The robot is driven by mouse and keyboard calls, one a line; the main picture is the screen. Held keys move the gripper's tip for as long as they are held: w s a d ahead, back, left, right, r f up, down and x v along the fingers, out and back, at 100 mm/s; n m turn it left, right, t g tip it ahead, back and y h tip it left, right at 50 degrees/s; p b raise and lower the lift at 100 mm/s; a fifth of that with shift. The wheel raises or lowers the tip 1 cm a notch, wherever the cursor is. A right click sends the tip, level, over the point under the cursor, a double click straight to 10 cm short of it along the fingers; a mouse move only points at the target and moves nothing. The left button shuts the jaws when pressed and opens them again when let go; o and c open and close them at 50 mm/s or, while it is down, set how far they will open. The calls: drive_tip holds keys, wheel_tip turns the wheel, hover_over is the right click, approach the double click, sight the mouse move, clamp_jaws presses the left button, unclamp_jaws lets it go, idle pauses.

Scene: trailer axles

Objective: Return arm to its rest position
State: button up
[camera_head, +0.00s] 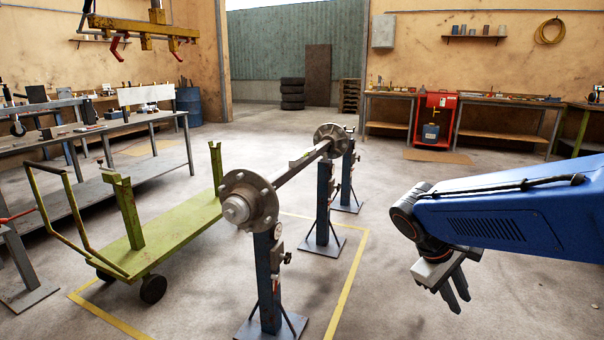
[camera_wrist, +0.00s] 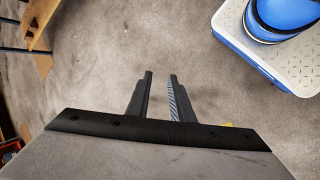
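My blue arm (camera_head: 510,215) reaches in from the right edge in the head view. My gripper (camera_head: 455,290) hangs at its end, pointing down over bare floor, to the right of the axle and clear of it. In the wrist view the two dark fingers of my gripper (camera_wrist: 160,95) stand a small gap apart, with only floor between them. It holds nothing. The trailer axle (camera_head: 295,170) with its hub flanges lies across blue stands (camera_head: 323,200), apart from my gripper.
A green cart (camera_head: 165,235) stands left of the axle. Workbenches (camera_head: 500,105) line the back right wall, beside a red cabinet (camera_head: 434,115). A yellow hoist beam (camera_head: 140,27) hangs at upper left. The floor between the stands and my arm is clear.

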drive_tip(key=s+a+m+t+y, duration=0.2)
drive_tip(key=s+y, duration=0.1)
drive_tip(key=s, duration=0.3)
drive_tip(key=s+a+m+t+y, duration=0.2)
drive_tip(key=s+a+m+y, duration=0.1)
drive_tip(key=s, duration=0.4)
drive_tip(key=shift+s+a+r+m+t, duration=0.15)
drive_tip(key=shift+a+m+t, duration=0.15)
idle(0.4)
